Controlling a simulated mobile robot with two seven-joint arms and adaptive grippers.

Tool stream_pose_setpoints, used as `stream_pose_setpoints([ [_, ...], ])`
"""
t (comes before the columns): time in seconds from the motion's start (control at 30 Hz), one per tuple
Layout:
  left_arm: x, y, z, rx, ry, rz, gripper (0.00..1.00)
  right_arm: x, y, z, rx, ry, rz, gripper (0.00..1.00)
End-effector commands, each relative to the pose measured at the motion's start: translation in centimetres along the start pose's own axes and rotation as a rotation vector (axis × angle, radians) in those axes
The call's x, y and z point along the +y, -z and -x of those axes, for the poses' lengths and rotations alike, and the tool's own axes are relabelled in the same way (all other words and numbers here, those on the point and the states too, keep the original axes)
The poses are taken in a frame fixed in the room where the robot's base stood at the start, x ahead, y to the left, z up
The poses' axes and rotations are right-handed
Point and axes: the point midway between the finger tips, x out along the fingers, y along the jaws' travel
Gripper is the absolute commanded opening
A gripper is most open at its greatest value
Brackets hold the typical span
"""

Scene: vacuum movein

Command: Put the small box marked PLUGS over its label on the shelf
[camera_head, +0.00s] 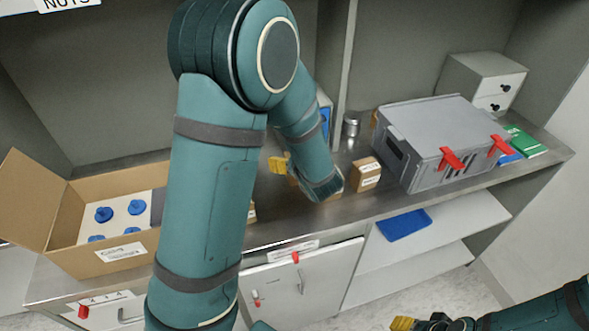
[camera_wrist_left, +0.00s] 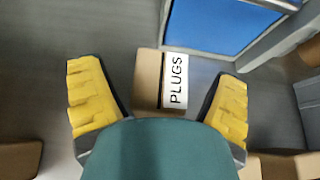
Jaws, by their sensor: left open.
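The small brown box marked PLUGS (camera_wrist_left: 148,80) lies between the two yellow fingers of my left gripper (camera_wrist_left: 157,78) in the left wrist view. Its white label faces the camera. The fingers are spread, with a gap on each side of the box. In the head view my left gripper (camera_head: 284,168) is low over the counter, mostly behind my own wrist, which also hides most or all of that box. My right gripper (camera_head: 408,323) shows only partly at the bottom edge, with one yellow fingertip. The shelf label for PLUGS cannot be made out.
Another small labelled box (camera_head: 366,174) stands right of my left wrist, beside a grey case with red latches (camera_head: 440,150). An open carton (camera_head: 98,265) with blue knobs is at left. A NUTS label (camera_head: 66,4) is on the upper shelf. A metal can (camera_head: 351,125) stands behind.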

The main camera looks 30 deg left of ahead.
Motion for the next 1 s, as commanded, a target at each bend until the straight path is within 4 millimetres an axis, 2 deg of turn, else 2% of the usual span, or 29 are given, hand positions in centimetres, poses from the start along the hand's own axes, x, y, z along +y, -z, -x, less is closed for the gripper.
stream_pose_setpoints([
  [0.27,-0.1,0.0,-0.5,0.000,0.002,0.000,0.88,0.0,0.0,-0.1,0.001,0.000,0.000,0.47],
  [0.4,-0.1,0.0,-0.4,0.000,0.001,0.000,0.39,0.0,0.0,-0.1,0.001,0.000,0.000,0.47],
  [0.5,-0.1,0.0,-0.4,0.000,0.001,0.000,0.10,0.0,0.0,-0.1,0.001,0.000,0.000,0.47],
  [0.8,-0.1,-0.3,-0.3,-0.001,0.002,0.001,0.10,0.0,0.0,0.0,0.001,0.000,0.000,0.47],
  [1.0,-0.1,-2.8,1.0,-0.002,0.003,0.006,0.10,-0.4,-0.1,1.1,-0.004,0.000,-0.001,0.47],
])
